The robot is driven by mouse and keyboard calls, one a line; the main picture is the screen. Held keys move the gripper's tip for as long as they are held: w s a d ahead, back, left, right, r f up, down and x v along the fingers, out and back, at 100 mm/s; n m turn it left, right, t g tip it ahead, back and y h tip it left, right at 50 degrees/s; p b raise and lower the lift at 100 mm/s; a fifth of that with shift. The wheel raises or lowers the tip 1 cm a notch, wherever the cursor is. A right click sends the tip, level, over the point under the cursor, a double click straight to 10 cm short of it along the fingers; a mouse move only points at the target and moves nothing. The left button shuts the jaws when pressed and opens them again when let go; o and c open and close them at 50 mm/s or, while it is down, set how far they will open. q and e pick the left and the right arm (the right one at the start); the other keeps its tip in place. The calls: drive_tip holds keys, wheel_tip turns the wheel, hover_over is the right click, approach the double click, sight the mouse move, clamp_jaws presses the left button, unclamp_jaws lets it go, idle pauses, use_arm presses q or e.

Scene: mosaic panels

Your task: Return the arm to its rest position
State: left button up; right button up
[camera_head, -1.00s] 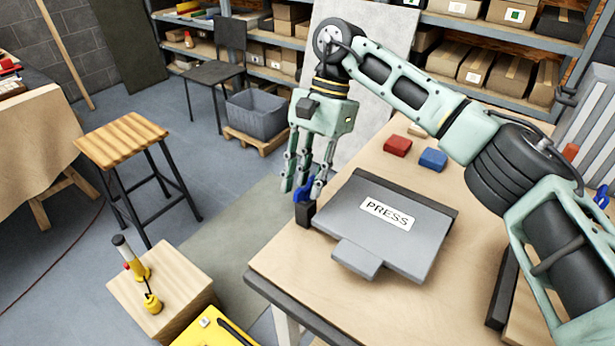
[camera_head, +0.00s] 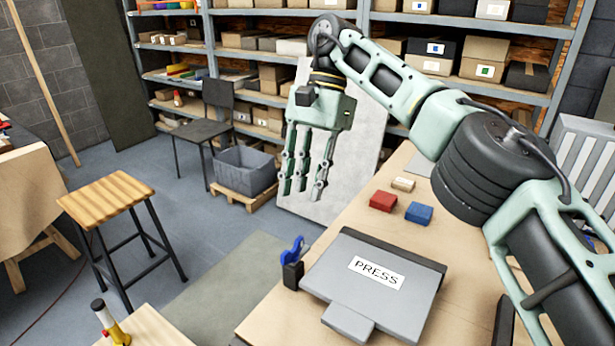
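My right arm comes in from the right, and its gripper (camera_head: 310,188) hangs fingers-down above the far left side of the workbench (camera_head: 255,325). The fingers are spread apart with nothing between them. The grey press (camera_head: 330,280), labelled PRESS, lies closed on the bench below and to the right of the gripper. A blue-handled clamp (camera_head: 292,252) stands at the press's left edge, below the fingertips and apart from them. My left gripper is not in view.
A red block (camera_head: 383,201), a blue block (camera_head: 418,213) and a cream block (camera_head: 403,184) lie behind the press. A wooden stool (camera_head: 106,199), a chair (camera_head: 203,132) and a grey crate (camera_head: 245,171) stand on the floor at left. Shelves line the back.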

drive_tip(key=shift+w+d+r, duration=0.1)
drive_tip(key=shift+r, duration=0.2)
